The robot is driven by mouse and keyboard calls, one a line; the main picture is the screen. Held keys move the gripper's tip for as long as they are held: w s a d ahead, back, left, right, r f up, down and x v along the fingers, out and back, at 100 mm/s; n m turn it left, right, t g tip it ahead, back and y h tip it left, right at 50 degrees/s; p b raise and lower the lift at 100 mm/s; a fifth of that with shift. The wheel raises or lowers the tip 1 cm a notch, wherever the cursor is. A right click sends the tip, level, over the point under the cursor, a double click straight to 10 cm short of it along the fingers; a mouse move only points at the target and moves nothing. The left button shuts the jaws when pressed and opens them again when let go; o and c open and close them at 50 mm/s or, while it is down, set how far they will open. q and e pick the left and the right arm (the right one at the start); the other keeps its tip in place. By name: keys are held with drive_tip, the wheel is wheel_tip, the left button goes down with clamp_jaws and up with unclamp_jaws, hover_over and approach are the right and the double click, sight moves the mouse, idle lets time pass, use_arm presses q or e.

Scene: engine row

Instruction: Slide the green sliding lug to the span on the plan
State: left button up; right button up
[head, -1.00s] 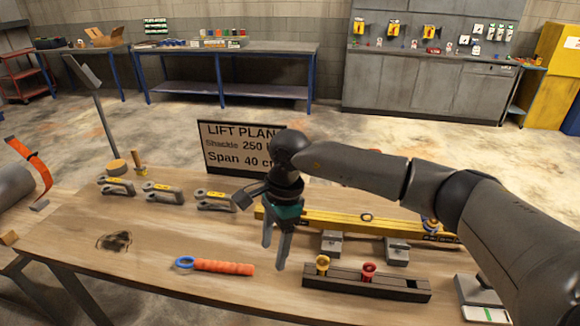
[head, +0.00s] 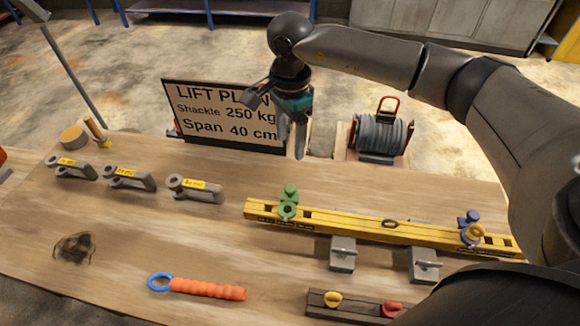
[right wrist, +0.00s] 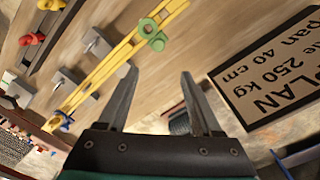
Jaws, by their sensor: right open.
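The green sliding lug (head: 288,203) sits near the left end of the yellow spreader beam (head: 350,226), and it also shows in the right wrist view (right wrist: 152,36). A blue lug (head: 470,226) is near the beam's right end. The plan sign (head: 225,115) stands behind the beam and reads "Shackle 250 kg, Span 40 cm". My right gripper (head: 292,150) is open and empty, pointing down in front of the sign's right edge, above and behind the green lug, apart from it. The right wrist view shows its spread fingers (right wrist: 160,95). My left gripper is not in view.
Three grey shackles with yellow labels (head: 128,176) lie at the left. An orange-handled tool with a blue ring (head: 200,288) lies at the front. A dark rack (head: 350,306) holds yellow and red pieces. Grey clamps (head: 342,254) stand by the beam. A cable reel (head: 380,135) is behind.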

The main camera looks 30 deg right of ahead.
sight(290, 188)
drive_tip(key=f, duration=0.5)
drive_tip(key=f+p, duration=0.1)
drive_tip(key=f, duration=0.9)
drive_tip(key=shift+s+a, duration=0.1)
drive_tip(key=shift+s, duration=0.15)
clamp_jaws()
idle(0.8)
